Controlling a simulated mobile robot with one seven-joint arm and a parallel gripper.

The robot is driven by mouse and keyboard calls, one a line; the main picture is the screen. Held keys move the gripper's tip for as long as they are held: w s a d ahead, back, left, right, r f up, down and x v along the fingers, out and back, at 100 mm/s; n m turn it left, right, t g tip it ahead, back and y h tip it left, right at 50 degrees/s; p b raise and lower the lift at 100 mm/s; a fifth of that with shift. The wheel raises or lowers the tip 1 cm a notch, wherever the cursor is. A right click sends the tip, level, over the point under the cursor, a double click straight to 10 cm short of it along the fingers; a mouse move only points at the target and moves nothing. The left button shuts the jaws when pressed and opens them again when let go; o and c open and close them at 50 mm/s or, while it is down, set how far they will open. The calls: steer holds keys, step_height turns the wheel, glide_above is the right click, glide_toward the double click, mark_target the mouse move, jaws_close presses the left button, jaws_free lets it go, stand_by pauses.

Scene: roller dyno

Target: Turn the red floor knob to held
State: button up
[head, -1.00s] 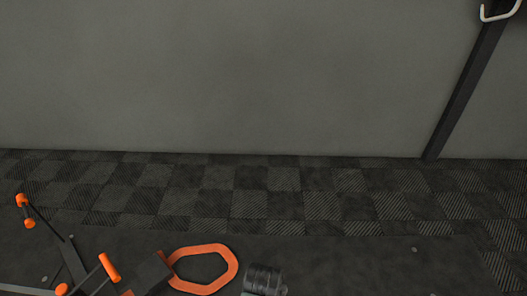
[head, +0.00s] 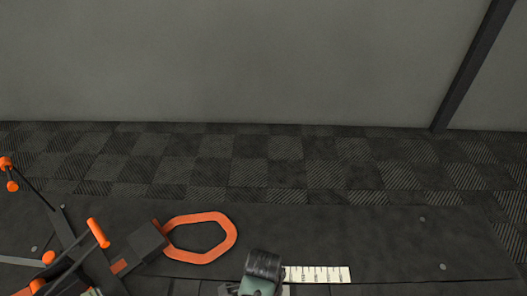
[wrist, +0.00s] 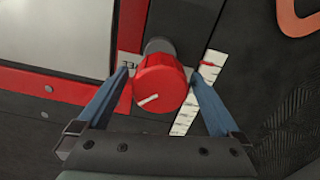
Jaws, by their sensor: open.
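The red floor knob (wrist: 160,84) shows in the wrist view as a round red cap with a white pointer line on its face, on a grey collar. The line slants toward the lower left of the cap. My gripper (wrist: 159,75) is open, with one blue finger on each side of the knob. I cannot tell whether either finger touches it. A white scale strip (wrist: 185,120) with a red mark runs behind the right finger. In the head view I cannot make out the knob.
The scale strip also shows in the head view (head: 318,274). An orange ring handle (head: 200,238) lies left of it, and dark levers with orange grips (head: 98,233) stand at lower left. A grey wall (head: 250,60) closes the back, beyond open checkered floor (head: 300,160).

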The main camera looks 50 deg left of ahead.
steer(key=c, duration=1.3)
steer(key=shift+r+p, duration=0.1)
steer(key=shift+p, duration=0.5)
steer(key=n+p, duration=0.2)
steer(key=shift+d+r+p, duration=0.1)
steer(key=shift+r+p, duration=0.05)
steer(key=shift+p, duration=0.15)
steer(key=n+p, duration=0.4)
steer(key=n, duration=0.1)
steer(key=shift+n+p, duration=0.3)
steer(key=n+p, duration=0.2)
steer(key=n, duration=0.3)
steer(key=shift+f, duration=0.2)
steer(key=n+p, duration=0.1)
steer(key=n, duration=0.4)
steer(key=shift+f, duration=0.1)
steer(key=shift+w+n, duration=0.1)
steer(key=shift+n, duration=0.2)
